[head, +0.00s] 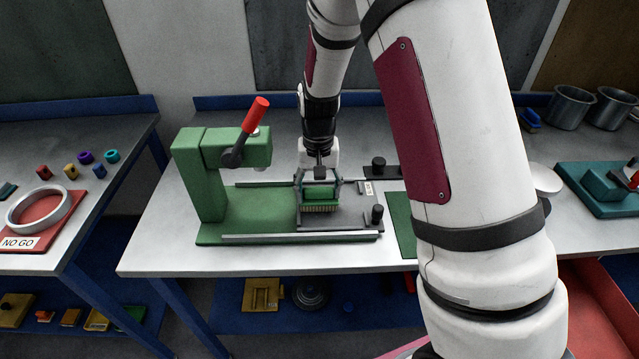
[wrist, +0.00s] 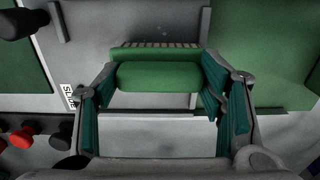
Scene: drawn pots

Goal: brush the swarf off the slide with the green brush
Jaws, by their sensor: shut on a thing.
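My gripper (head: 319,186) is shut on the green brush (head: 320,196), with a finger at each end of its handle. In the wrist view the brush (wrist: 155,76) lies across the picture between the fingers, its pale bristles facing away from my gripper. The brush is over the dark grey slide (head: 345,217) of the green press; I cannot tell whether the bristles touch it. The slide also fills the upper middle of the wrist view (wrist: 110,22). A few tiny pale specks show there beyond the bristles, perhaps swarf. The slide's label (wrist: 68,97) is partly hidden.
The green press (head: 205,175) with a red-handled lever (head: 255,116) stands left of my gripper. Metal pots (head: 569,107) and a teal device (head: 603,188) are at the right. My arm hides part of the bench.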

